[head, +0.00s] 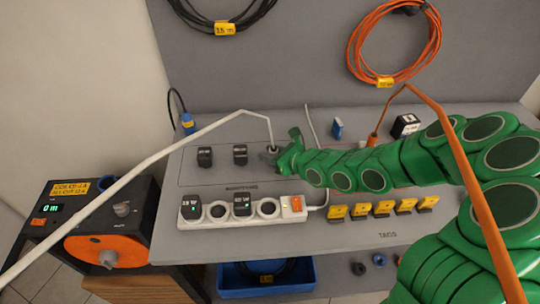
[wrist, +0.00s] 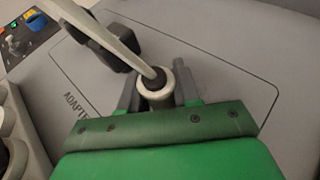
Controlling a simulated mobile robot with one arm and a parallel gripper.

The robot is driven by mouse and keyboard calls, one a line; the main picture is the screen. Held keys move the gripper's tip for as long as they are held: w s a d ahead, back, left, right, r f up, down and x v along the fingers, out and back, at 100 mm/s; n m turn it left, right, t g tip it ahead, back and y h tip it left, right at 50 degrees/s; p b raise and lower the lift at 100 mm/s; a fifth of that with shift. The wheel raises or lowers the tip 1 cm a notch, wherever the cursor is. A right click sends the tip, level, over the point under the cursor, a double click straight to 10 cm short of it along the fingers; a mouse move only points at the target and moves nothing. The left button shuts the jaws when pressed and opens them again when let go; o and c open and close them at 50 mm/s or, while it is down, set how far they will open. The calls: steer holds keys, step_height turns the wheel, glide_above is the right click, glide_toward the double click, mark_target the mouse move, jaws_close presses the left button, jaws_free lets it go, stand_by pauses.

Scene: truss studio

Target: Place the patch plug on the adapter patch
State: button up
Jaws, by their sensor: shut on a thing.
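The patch plug (wrist: 156,95) is a pale round plug with a dark center, on a white cable (head: 190,135). My gripper (head: 273,153) is shut on it; in the wrist view my gripper's two grey fingers (wrist: 157,92) stand on either side of it. The adapter patch (head: 222,177) is an outlined rectangle with lettering on the grey bench top. In the wrist view its bare surface (wrist: 215,85) lies around and behind the plug. The plug is over or within the outline; I cannot tell whether it touches the bench.
Black adapters (head: 240,155) stand on the patch left of my gripper. A white power strip (head: 218,211) with black plugs lies in front. Yellow tags (head: 383,208) line the front right. An orange cable (head: 465,165) crosses my arm. A black box with an orange reel (head: 100,247) stands left.

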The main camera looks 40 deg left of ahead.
steer(key=shift+f, duration=0.45)
steer(key=shift+f, duration=0.15)
steer(key=o, duration=1)
steer(key=shift+o, duration=0.2)
steer(key=shift+r, duration=0.2)
steer(key=shift+v, duration=6)
